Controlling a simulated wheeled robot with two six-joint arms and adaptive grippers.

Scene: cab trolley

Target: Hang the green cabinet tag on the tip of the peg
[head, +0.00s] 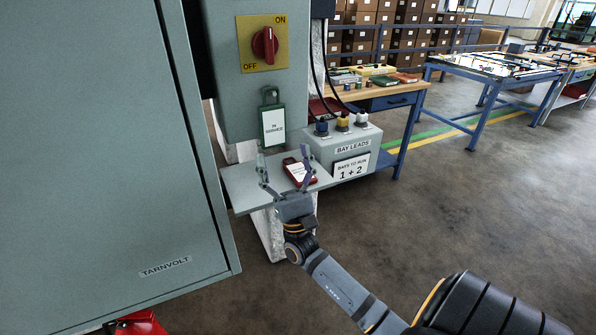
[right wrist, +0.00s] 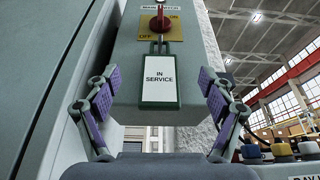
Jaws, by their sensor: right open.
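The green cabinet tag (head: 272,125) has a white "IN SERVICE" label and a loop at its top. It hangs upright on the grey switch box, below the red switch handle (head: 265,46). It also shows in the right wrist view (right wrist: 160,82). I cannot make out the peg. My right gripper (head: 284,157) is open and empty, below and in front of the tag in the head view. In the right wrist view its fingers (right wrist: 158,77) are spread to both sides of the tag, with gaps on each side. My left gripper is not in view.
A grey shelf (head: 242,188) under the switch box holds a red tag (head: 299,171) with a white label. The BAY LEADS box (head: 335,133) with several plugs stands right of it. The large TARNVOLT cabinet door (head: 100,140) fills the left. Floor at right is clear.

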